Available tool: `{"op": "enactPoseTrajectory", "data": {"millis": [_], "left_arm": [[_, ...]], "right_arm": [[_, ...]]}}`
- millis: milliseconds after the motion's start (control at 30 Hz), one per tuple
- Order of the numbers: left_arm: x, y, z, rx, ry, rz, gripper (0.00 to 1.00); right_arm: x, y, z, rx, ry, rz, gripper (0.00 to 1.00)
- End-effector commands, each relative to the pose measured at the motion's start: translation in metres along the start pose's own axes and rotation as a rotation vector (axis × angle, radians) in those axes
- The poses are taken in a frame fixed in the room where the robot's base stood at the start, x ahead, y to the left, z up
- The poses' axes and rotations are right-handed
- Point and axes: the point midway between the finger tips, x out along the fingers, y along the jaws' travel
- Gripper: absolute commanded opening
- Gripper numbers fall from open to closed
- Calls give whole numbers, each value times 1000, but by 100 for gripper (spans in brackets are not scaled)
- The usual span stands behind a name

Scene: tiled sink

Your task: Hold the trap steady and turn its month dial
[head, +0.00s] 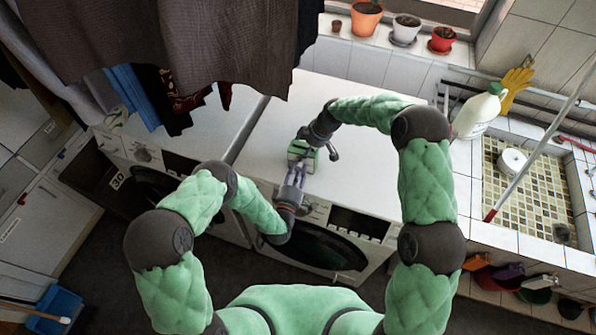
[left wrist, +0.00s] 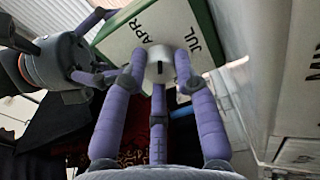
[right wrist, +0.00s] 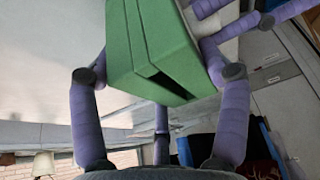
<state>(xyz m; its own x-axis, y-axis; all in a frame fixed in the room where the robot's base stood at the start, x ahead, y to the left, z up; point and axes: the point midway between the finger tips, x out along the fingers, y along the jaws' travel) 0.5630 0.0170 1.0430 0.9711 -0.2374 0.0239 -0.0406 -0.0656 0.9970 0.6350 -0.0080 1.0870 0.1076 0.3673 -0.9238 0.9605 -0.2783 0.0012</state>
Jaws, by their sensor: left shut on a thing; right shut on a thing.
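The trap (head: 294,154) is a small green box with a white face, held over the front of the white machine top. In the left wrist view its white face (left wrist: 122,40) reads APR and JUL around a pale grey month dial (left wrist: 160,66) with a dark slot. My left gripper (head: 299,170) is shut on the dial from the front. My right gripper (head: 310,143) is shut on the green body of the trap, which fills its fingers in the right wrist view (right wrist: 150,50). The rest of the dial's lettering is hidden or out of frame.
Dark clothes (head: 200,40) hang at the upper left, close to the trap. A white bottle (head: 477,113) and a tiled sink (head: 530,190) with a red-tipped stick are at the right. Flower pots (head: 366,18) line the back ledge. The machine top right of the trap is clear.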

Motion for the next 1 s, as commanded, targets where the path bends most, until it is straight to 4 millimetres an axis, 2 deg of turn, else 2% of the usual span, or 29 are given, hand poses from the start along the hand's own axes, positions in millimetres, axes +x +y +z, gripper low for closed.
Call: {"op": "enactPoseTrajectory", "data": {"millis": [300, 767, 800, 833, 867, 1000], "left_arm": [[0, 0, 1, 97, -6, 5, 0], [0, 0, 1, 109, -7, 5, 0], [0, 0, 1, 109, -7, 5, 41], [0, 0, 1, 109, -7, 5, 49], [0, 0, 1, 108, -6, 5, 54], [0, 0, 1, 108, -5, 5, 54]], "right_arm": [[3, -3, 1, 0, -3, -8, 39], [3, -4, 1, 1, -3, -8, 39], [3, -4, 1, 1, -3, -8, 39], [3, -4, 1, 1, -3, -8, 39], [3, -4, 1, 1, -3, -8, 39], [3, -3, 1, 1, -3, -8, 39]]}}
